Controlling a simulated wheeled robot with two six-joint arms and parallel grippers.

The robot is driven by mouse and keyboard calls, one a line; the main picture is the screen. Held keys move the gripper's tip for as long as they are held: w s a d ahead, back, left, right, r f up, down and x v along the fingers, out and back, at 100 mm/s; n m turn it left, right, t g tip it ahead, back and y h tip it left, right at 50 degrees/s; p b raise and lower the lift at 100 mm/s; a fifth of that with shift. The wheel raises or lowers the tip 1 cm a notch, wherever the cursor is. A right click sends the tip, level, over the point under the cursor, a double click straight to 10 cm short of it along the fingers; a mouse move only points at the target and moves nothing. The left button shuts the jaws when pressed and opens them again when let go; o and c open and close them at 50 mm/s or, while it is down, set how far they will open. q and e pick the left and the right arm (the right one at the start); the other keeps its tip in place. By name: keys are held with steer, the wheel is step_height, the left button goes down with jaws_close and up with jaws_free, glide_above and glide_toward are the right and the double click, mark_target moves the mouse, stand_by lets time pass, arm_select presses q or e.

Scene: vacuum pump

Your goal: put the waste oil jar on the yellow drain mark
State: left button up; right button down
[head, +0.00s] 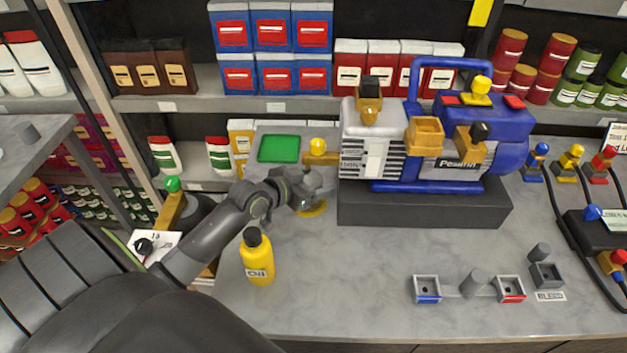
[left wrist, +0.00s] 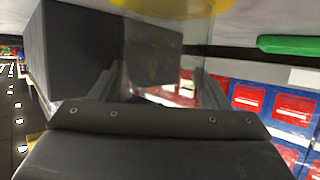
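A clear, see-through jar (left wrist: 165,65) shows between the fingers of my left gripper (left wrist: 160,88) in the left wrist view, which looks upside down. The fingers lie against both its sides. In the head view my left gripper (head: 314,186) is low over the bench, left of the pump, and the jar is hard to make out there. The yellow drain mark (head: 316,210) is a flat disc just under the gripper. It also shows in the left wrist view (left wrist: 175,5), at the jar's far end. I cannot tell whether the jar touches it. My right gripper is out of view.
The blue pump (head: 480,130) stands on a dark block (head: 420,207) close to the right. A yellow bottle (head: 257,258) stands nearer the front edge. A green tray (head: 279,149) lies behind. Small square holders (head: 427,289) sit front right. The front middle is clear.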

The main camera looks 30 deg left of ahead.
arm_select(q)
steer(key=shift+r, duration=0.25)
steer(key=p+v, duration=0.1)
steer(key=v, duration=1.1)
steer(key=shift+a+f, duration=0.1)
